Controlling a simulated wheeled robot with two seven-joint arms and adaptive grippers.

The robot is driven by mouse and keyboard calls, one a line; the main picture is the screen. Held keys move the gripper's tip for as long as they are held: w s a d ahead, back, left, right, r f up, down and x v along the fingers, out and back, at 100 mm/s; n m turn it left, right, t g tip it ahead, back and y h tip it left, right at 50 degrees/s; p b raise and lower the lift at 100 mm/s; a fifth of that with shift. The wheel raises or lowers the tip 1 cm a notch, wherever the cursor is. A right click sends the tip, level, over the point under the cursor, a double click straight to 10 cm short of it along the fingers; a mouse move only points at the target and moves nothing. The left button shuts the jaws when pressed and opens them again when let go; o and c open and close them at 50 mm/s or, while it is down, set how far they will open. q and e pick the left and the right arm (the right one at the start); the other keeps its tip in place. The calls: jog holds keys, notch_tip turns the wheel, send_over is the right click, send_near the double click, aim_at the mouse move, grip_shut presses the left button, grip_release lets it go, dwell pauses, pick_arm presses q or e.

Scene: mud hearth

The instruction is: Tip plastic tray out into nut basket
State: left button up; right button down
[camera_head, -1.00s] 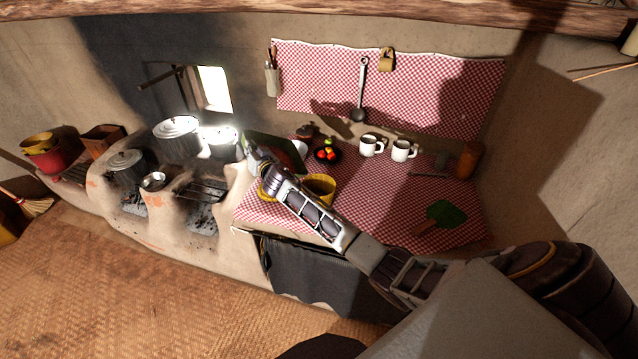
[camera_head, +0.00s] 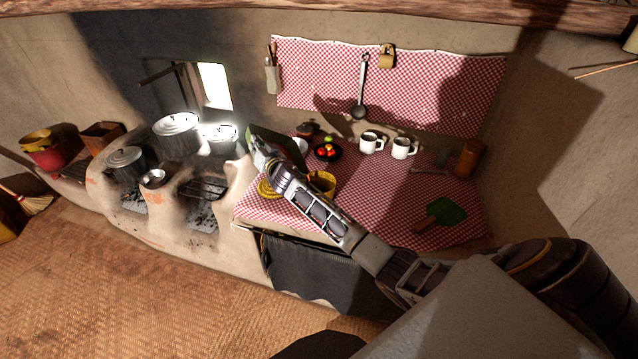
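My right arm reaches in from the lower right across the counter. Its gripper (camera_head: 262,155) is at the counter's left end, seen from behind, with its fingertips not clearly visible. A dark green flat tray (camera_head: 268,138) stands steeply tilted at the gripper's end, and the gripper appears shut on its edge. Whether anything is in the tray is hidden. A yellow basket (camera_head: 324,181) stands on the counter to the right of the gripper, partly covered by my arm. A second yellow round thing (camera_head: 267,188) shows just below the gripper. My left gripper is out of view.
The checked counter (camera_head: 380,190) also holds a dark bowl of fruit (camera_head: 326,153), two white mugs (camera_head: 372,144), a green board (camera_head: 447,211) and a brown cylinder (camera_head: 467,158). The stove with several pots (camera_head: 178,137) is at the left. The counter's middle right is clear.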

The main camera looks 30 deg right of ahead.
dwell(0.4)
jog(key=shift+s+d+r, duration=0.35)
jog(key=shift+d+r, duration=0.05)
jog(key=shift+d, duration=0.2)
jog(key=shift+w+a, duration=0.15)
jog(key=shift+a, duration=0.05)
